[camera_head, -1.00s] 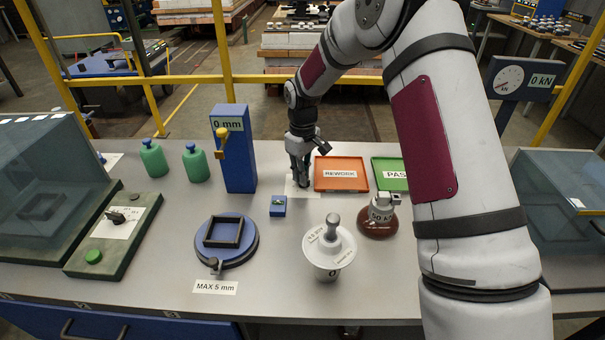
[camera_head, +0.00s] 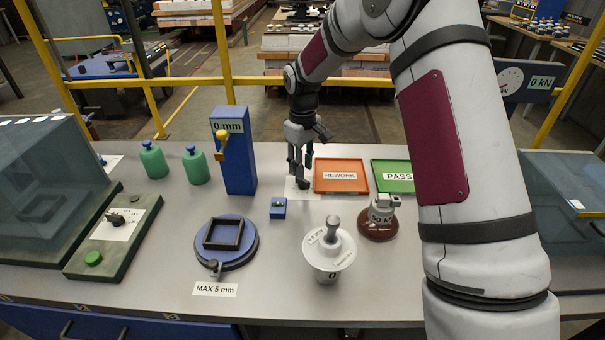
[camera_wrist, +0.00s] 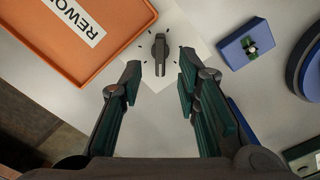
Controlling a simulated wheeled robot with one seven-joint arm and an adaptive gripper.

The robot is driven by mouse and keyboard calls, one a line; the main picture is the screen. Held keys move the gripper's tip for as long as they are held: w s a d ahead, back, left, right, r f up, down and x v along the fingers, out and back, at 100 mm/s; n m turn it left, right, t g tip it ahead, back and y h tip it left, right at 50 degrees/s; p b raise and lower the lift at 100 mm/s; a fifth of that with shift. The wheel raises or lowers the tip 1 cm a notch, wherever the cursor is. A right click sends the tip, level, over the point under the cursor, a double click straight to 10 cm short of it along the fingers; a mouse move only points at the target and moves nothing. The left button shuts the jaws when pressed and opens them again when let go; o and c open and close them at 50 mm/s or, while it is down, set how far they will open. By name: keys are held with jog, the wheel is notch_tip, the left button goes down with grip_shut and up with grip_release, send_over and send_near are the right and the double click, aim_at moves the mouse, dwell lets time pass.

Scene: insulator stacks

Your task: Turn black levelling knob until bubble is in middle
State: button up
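The black levelling knob (camera_wrist: 160,55) stands on a white sheet with tick marks around it in the wrist view. Its pointer lies roughly along the picture's vertical. In the head view the knob (camera_head: 303,184) shows just below the fingers. My gripper (camera_wrist: 160,68) is open, with one fingertip on each side of the knob in the wrist view and apart from it. In the head view my gripper (camera_head: 299,170) is above the knob. The blue level block (camera_wrist: 250,45) with a small green vial lies beside the sheet, also in the head view (camera_head: 278,212). The bubble's place is too small to tell.
The orange REWORK tray (camera_head: 341,190) is close to the right of the knob. A blue post (camera_head: 236,165) stands to the left. A round blue turntable (camera_head: 240,255), a white cup-shaped piece (camera_head: 328,262) and a brown insulator (camera_head: 378,229) stand nearer the front.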

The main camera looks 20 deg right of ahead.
notch_tip(320, 180, up, 8)
dwell(0.5)
jog(key=s+r+m+t+p, duration=0.2)
jog(key=s+r+m+p, duration=0.1)
jog(key=s+r, duration=1.6)
jog(key=s+m+t+p, duration=0.2)
jog(key=s+m+p, duration=0.1)
jog(key=s, duration=1.9)
jog(key=shift+d+f, duration=0.25)
